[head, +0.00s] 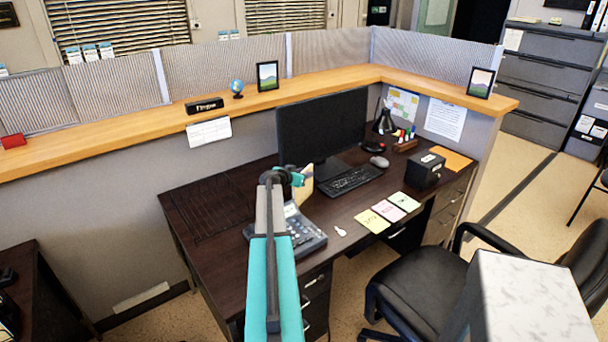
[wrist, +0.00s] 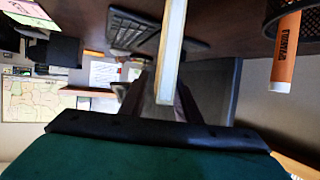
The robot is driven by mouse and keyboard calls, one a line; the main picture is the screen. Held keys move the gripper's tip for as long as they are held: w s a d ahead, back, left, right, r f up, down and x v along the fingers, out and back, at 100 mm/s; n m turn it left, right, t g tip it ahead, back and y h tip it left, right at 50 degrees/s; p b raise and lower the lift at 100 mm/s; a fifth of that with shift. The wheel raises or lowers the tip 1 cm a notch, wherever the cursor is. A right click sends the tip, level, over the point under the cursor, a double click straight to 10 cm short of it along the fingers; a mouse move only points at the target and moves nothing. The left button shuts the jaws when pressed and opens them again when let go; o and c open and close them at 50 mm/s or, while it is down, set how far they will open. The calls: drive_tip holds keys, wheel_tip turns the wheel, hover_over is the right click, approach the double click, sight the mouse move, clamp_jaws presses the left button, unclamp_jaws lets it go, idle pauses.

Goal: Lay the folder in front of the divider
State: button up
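A cream, thin, flat thing, likely the folder (head: 305,184), stands on edge above the desk beside my gripper (head: 284,178) in the head view. In the wrist view the folder (wrist: 171,50) shows edge-on as a pale strip between the dark fingers of my gripper (wrist: 170,100). The fingers appear closed on it from both sides. The grey partition, likely the divider (head: 225,160), runs behind the desk under a wooden ledge. Whether the folder's lower edge touches the desk is hidden by my arm.
The desk (head: 190,215) also holds a monitor (head: 320,125), keyboard (head: 355,178), desk phone (head: 305,238), coloured cards (head: 388,209) and a black box (head: 425,170). An orange envelope (head: 452,158) lies at the right.

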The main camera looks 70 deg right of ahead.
drive_tip(key=shift+r, duration=0.15)
drive_tip(key=shift+w+a+r, duration=0.15)
drive_tip(key=shift+a, duration=0.45)
drive_tip(key=b+v, duration=0.3)
drive_tip(key=v, duration=0.7)
drive_tip(key=shift+a+r, duration=0.2)
drive_tip(key=shift+a, duration=0.1)
drive_tip(key=shift+o, duration=0.5)
